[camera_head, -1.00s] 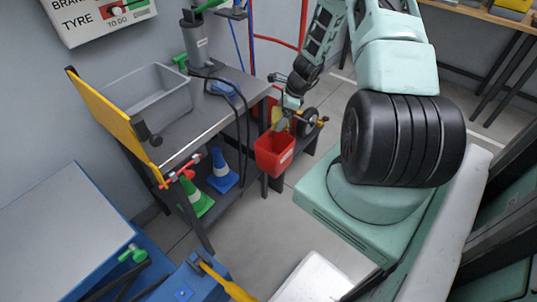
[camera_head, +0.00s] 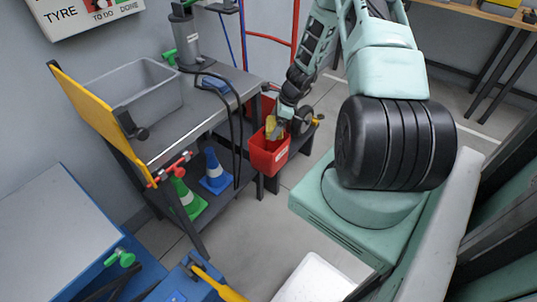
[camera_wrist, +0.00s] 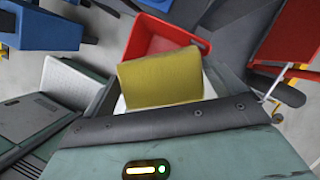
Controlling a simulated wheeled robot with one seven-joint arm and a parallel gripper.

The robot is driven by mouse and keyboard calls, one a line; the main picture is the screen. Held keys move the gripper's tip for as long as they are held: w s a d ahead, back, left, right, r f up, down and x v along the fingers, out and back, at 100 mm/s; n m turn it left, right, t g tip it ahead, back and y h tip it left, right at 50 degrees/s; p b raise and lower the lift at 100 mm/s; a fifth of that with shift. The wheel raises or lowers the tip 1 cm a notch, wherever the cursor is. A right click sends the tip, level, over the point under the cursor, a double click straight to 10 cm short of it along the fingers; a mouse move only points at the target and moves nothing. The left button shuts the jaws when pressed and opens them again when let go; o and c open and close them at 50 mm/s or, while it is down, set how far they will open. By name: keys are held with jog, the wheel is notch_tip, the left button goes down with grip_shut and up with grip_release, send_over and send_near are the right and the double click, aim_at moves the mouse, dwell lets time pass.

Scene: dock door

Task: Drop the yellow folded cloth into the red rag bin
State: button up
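The yellow folded cloth (camera_wrist: 160,77) is upright at the end of my gripper (camera_head: 276,128), its fingers mostly hidden behind it. In the head view the cloth (camera_head: 270,126) shows as a small yellow patch at the rim of the red rag bin (camera_head: 268,157). My gripper appears shut on the cloth, above the bin's mouth.
The grey workbench (camera_head: 205,118) holds a grey tub (camera_head: 150,92) and a dark cable. Green (camera_head: 186,197) and blue (camera_head: 215,172) cones stand on its lower shelf. Another red container (camera_head: 262,104) is behind the bin. Open floor lies in front.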

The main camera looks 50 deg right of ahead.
jog(key=p+v, duration=0.1)
jog(key=v, duration=1.6)
jog(key=shift+r, duration=0.15)
jog(key=shift+s+d, duration=0.1)
